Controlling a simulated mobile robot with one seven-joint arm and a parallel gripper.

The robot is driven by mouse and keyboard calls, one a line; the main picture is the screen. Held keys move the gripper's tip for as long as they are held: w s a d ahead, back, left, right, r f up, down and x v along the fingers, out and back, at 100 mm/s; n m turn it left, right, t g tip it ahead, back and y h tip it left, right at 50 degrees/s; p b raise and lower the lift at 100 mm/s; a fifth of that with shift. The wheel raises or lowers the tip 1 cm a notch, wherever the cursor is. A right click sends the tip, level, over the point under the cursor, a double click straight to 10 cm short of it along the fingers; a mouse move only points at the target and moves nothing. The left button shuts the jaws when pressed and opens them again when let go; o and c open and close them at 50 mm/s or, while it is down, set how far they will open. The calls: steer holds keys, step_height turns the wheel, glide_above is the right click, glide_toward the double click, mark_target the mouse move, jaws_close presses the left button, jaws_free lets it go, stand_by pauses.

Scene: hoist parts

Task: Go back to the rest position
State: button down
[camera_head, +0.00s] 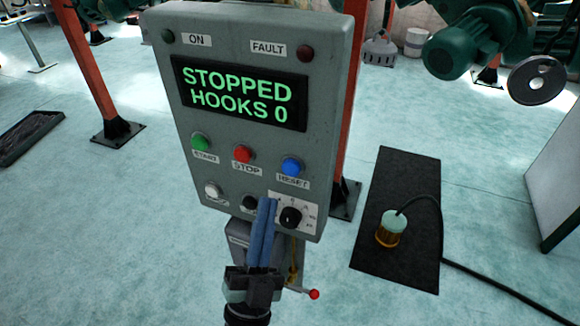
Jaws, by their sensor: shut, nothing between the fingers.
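My gripper (262,236) is low in the middle of the view, in front of the lower edge of a grey control box (180,110). Its two blue fingers are together and hold nothing. They cover part of the box's bottom row of controls. I cannot tell whether the fingertips touch the panel. The box's display (238,93) reads "STOPPED HOOKS 0". Below it are a green START button (200,142), a red STOP button (243,153) and a blue RESET button (291,167). A black knob (290,217) is just right of the fingertips.
A red-tipped lever (313,294) sticks out below the box, right of my gripper. A black mat (395,265) with a brass-and-green cylinder (389,230) and cable lies at right. Red posts (90,65) stand behind. A green motor (455,50) is at upper right. Floor at left is mostly clear.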

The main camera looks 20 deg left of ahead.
stand_by(0.4)
steer(key=w+d+r+n+y, duration=0.1)
steer(key=w+r, duration=0.1)
steer(key=r, duration=0.5)
steer(key=w+d+r+n+y, duration=0.1)
steer(key=r+n, duration=0.1)
steer(key=r, duration=0.5)
steer(key=w+r+n+y, duration=0.1)
steer(key=w+r+n, duration=0.1)
steer(key=r, duration=0.5)
steer(key=shift+w+d+y, duration=0.3)
steer(key=shift+w+d, duration=0.05)
steer(key=shift+d, duration=0.05)
steer(key=s+d+r+h, duration=0.1)
steer(key=s+d+r, duration=0.2)
steer(key=r, duration=0.3)
steer(key=s+d+r+n+h, duration=0.1)
steer(key=s+d+r+h, duration=0.1)
steer(key=r, duration=0.4)
steer(key=s+d+r+h, duration=0.2)
steer(key=s+d+r, duration=0.2)
steer(key=d+r, duration=0.2)
steer(key=shift+d+r+n, duration=0.3)
steer(key=shift+r, duration=0.05)
steer(key=shift+w, duration=0.1)
